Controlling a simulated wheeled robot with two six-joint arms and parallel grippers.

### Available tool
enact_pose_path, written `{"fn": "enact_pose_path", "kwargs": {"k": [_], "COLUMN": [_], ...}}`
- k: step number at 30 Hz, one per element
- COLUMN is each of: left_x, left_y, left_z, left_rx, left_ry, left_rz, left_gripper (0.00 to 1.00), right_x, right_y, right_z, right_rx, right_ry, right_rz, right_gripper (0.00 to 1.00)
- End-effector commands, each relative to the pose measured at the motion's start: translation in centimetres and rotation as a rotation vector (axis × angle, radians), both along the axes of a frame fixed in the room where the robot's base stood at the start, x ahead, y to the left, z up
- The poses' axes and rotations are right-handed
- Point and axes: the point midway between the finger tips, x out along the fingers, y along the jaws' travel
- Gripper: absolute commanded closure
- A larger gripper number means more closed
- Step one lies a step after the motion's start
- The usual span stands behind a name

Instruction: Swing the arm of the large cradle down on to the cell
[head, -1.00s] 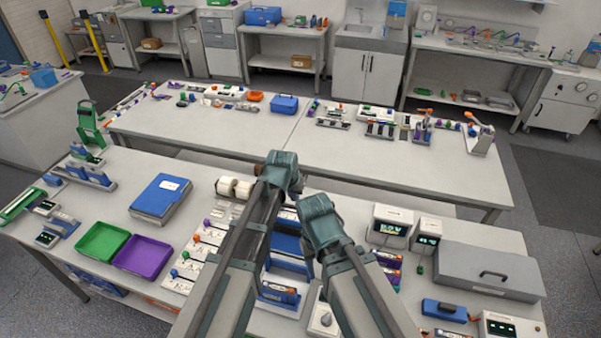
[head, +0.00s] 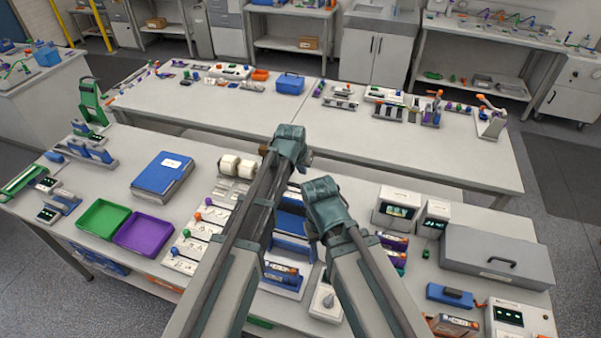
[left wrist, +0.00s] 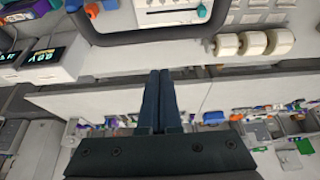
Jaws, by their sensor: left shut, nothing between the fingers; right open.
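A blue cradle (head: 290,224) stands in the middle of the near bench, mostly hidden by my arms. I cannot tell how its swing arm stands. A dark cell with an orange end (head: 281,268) lies in a blue and white holder just in front of it. My left gripper (left wrist: 160,75) is shut and empty in the left wrist view, apart from everything by the look of it. In the head view its arm's upper end (head: 289,143) rises above the cradle. My right gripper (head: 326,205) is lower and to the right, its fingers mostly hidden; it is open.
Green (head: 103,219) and purple (head: 144,232) trays and a blue binder (head: 162,174) lie to the left. White rolls (head: 237,166) stand behind the arms. Display boxes (head: 398,207) and a grey case (head: 497,250) crowd the right. A dark curved handle (left wrist: 150,40) crosses the left wrist view.

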Motion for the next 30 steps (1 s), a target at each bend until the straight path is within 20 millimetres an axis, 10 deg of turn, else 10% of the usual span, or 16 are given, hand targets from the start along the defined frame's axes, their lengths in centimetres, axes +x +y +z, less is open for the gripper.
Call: {"fn": "enact_pose_path", "kwargs": {"k": [8, 15, 30], "left_x": [2.0, -2.0, -1.7], "left_y": [-0.6, 0.6, 0.7], "left_z": [-4.8, -2.7, -2.7], "left_rx": [0.0, 0.0, -0.003], "left_ry": [0.0, 0.0, -0.009], "left_rz": [0.0, 0.0, 0.001], "left_gripper": [1.0, 1.0, 1.0], "right_x": [0.0, 0.0, 0.0], "right_y": [0.0, 0.0, 0.0], "right_z": [-4.8, -2.7, -2.8], "right_rx": [0.001, 0.0, 0.0], "right_ry": [-0.002, -0.001, -0.001], "right_rz": [-0.002, -0.001, -0.001], "right_gripper": [0.5, 0.5, 0.5]}}
